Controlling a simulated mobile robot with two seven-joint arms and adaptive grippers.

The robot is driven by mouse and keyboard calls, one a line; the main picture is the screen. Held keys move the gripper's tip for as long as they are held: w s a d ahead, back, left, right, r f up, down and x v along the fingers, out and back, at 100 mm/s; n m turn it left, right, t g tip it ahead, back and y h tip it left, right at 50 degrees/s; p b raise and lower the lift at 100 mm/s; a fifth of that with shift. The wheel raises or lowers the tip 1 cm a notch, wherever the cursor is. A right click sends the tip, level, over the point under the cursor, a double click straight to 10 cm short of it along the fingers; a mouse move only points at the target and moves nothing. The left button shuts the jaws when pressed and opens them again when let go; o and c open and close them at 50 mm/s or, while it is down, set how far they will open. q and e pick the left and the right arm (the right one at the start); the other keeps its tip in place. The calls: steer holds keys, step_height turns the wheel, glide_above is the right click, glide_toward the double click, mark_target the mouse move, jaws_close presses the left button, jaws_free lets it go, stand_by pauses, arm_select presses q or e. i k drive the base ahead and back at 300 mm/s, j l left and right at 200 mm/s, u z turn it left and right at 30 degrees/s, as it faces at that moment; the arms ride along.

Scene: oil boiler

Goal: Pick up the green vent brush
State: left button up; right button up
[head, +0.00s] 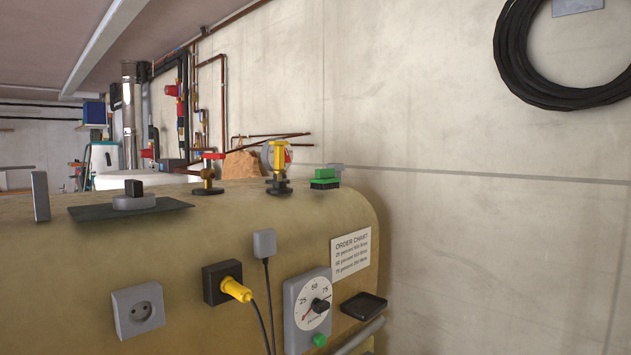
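A small green block with a dark underside, which looks like the green vent brush (325,178), rests on top of the tan boiler body (215,262). It sits near the right end of the boiler top, close to the concrete wall. Its bristles are too small to make out clearly. Neither of my grippers shows in the head view, and nothing is touching the brush.
Left of the brush stand a yellow-topped valve (279,165) and a red-handled valve (207,175). A grey block with a black knob (134,197) sits on a dark mat. The boiler front carries a dial (308,308), a yellow plug (236,290) and a black tray (364,306).

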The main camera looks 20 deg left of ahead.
mark_target(325, 179)
steer(key=i+l+u, duration=0.8)
steer(key=i, duration=0.15)
steer(key=i+l+u, duration=0.4)
steer(key=l, duration=0.15)
steer(key=k+j, duration=0.05)
